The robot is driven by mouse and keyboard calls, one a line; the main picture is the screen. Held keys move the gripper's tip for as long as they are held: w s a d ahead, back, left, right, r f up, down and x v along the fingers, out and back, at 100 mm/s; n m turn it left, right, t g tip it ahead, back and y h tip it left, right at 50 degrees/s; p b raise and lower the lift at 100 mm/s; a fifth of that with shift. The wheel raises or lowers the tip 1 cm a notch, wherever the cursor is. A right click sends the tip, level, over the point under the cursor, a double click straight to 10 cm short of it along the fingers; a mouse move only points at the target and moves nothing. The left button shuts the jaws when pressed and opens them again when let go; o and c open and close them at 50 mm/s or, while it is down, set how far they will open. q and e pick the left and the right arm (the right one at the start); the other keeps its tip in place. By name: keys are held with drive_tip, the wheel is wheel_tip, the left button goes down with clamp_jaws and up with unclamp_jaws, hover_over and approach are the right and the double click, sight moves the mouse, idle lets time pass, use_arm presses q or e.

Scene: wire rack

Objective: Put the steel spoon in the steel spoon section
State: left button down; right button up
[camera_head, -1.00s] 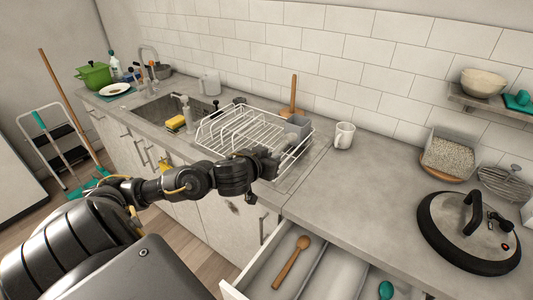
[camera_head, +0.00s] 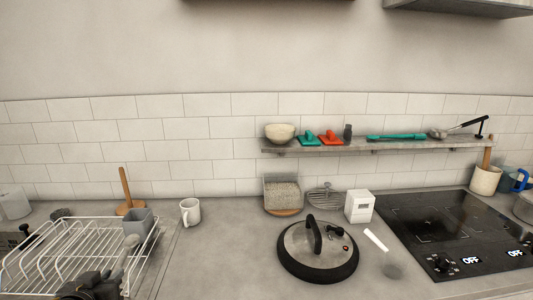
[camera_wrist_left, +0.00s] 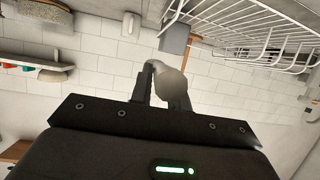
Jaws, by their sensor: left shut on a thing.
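The steel spoon (camera_wrist_left: 170,80) is between the closed fingers of my left gripper (camera_wrist_left: 163,92) in the left wrist view; its rounded grey end shows, the rest is hidden. In the head view, my left gripper (camera_head: 100,286) is at the lower left, over the front right part of the dish rack (camera_head: 50,255), and a pale grey end of the spoon (camera_head: 131,243) shows just above it, by the grey cutlery cup (camera_head: 138,222). Whether the spoon is clear of the cup I cannot tell. The drawer with the spoon section is out of view now. My right gripper is not in view.
A white mug (camera_head: 190,211) stands right of the rack. A lidded pan (camera_head: 318,248), a white box (camera_head: 359,206) and the hob (camera_head: 440,230) are farther right.

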use_arm(q)
drive_tip(key=shift+a+f, duration=0.25)
drive_tip(key=shift+f, duration=0.15)
drive_tip(key=shift+w+d, duration=0.15)
drive_tip(key=shift+d, duration=0.15)
drive_tip(key=w+d+r+m+h, duration=0.1)
drive_tip(key=w+d+r, duration=0.2)
drive_tip(key=d+r, duration=0.2)
drive_tip(key=w+d+r+m+h, duration=0.1)
drive_tip(key=w+d+r, duration=0.2)
drive_tip(key=d, duration=0.7)
wheel_tip(320, 180, up, 2)
drive_tip(key=shift+d+r+h, duration=0.1)
drive_tip(key=shift+d+h, duration=0.05)
drive_tip(key=shift+h, duration=0.15)
